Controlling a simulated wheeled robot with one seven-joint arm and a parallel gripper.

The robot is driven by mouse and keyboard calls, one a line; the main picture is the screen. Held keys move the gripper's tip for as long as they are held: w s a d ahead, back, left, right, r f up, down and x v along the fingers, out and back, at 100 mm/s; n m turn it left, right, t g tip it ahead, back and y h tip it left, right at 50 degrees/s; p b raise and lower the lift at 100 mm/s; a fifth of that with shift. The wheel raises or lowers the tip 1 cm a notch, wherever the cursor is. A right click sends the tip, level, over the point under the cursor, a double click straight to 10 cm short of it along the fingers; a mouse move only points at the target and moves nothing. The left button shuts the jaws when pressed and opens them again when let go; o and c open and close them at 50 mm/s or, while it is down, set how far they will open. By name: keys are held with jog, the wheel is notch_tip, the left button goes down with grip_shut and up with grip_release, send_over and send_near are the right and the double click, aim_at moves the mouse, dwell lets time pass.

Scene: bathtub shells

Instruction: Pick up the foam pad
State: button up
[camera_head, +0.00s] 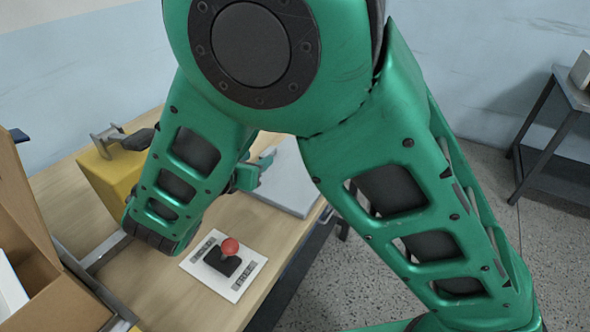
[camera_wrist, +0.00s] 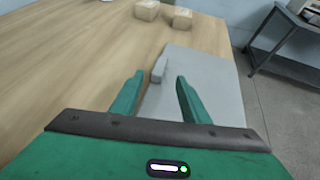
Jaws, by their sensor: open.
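A small pale grey block, which looks like the foam pad (camera_wrist: 159,69), stands on a flat grey slab (camera_wrist: 205,75) in the wrist view. My gripper (camera_wrist: 160,80) is open, its two green fingers apart. The block shows between and just beyond the fingertips, with nothing gripped; I cannot tell whether a finger touches it. In the head view my gripper (camera_head: 258,170) is partly hidden behind my arm, over the left side of the grey slab (camera_head: 290,185). The block cannot be made out there.
A white panel with a red-knobbed joystick (camera_head: 230,247) lies on the wooden table (camera_head: 180,295). A yellow object (camera_head: 105,185) and an open cardboard box (camera_head: 45,265) are at left. Two small cartons (camera_wrist: 147,10) (camera_wrist: 182,18) stand beyond the slab. A dark side table (camera_head: 560,130) stands right.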

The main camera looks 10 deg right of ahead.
aim_at(263, 156)
jog(key=x, duration=0.5)
jog(key=shift+w+a+f, duration=0.1)
jog(key=shift+w+f, duration=0.05)
grip_shut()
